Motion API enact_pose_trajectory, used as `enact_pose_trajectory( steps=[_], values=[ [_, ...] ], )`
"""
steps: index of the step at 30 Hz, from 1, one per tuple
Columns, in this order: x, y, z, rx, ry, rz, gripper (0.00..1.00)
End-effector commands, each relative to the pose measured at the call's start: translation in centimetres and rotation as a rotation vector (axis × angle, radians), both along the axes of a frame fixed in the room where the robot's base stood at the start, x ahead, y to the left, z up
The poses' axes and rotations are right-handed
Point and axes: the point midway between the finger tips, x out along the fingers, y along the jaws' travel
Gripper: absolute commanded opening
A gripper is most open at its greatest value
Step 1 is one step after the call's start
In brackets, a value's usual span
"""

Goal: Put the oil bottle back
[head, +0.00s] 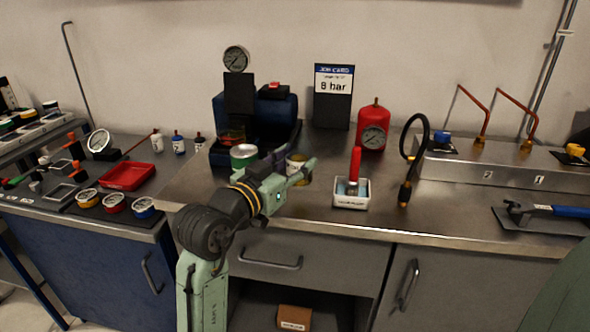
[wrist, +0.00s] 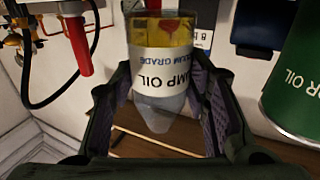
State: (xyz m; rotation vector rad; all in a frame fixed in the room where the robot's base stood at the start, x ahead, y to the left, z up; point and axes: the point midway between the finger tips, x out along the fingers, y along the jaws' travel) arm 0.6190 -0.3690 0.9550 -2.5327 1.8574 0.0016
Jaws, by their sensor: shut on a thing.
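The oil bottle (wrist: 165,72) shows in the wrist view between my finger pads. It has a yellow part, a white label whose visible words include "OIL", and a clear tapered end. In the head view it is a small white and yellow shape (head: 296,163), mostly hidden by my gripper. My gripper (head: 292,170) is shut on the bottle, over the bench behind its front edge. I cannot tell whether the bottle touches the bench. A green oil can (head: 244,156) stands to the left of my gripper; it also shows at the right of the wrist view (wrist: 294,90).
A dark blue machine with a gauge (head: 236,60) stands behind my gripper. To the right are a white tray (head: 351,202) with a red-handled tool, a red gauge tank (head: 373,128) and a black hose (head: 405,150). A red tray (head: 127,177) lies on the left bench.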

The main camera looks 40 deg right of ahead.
Motion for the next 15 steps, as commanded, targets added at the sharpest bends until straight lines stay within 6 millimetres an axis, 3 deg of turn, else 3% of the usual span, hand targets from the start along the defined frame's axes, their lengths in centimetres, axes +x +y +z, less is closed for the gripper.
enact_pose_trajectory(
  steps=[5, 15],
  values=[
    [0.9, -0.9, -0.2, 0.0, 0.0, 0.001, 0.1],
    [0.9, -0.9, -3.6, -0.001, 0.001, 0.001, 0.1]
  ],
)
